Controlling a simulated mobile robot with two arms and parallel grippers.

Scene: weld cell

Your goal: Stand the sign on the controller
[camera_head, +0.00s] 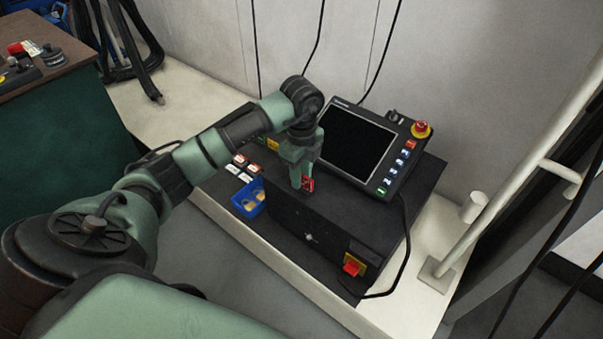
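The controller (345,229) is a black box on a pale bench, with a red switch on a yellow plate on its front. My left gripper (302,184) points down over the controller's top, near its left end. It looks shut on a small red and white piece, which I take to be the sign (308,184). The fingers hide most of the sign. Its lower edge is at or just above the controller's top; I cannot tell whether it touches. My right gripper is not in view.
A teach pendant (359,143) with a red stop button (421,129) leans at the back of the controller. A blue bin (248,199) and several red and white tags (241,167) are left of it. A cable hangs at the right. A white post (505,170) stands right.

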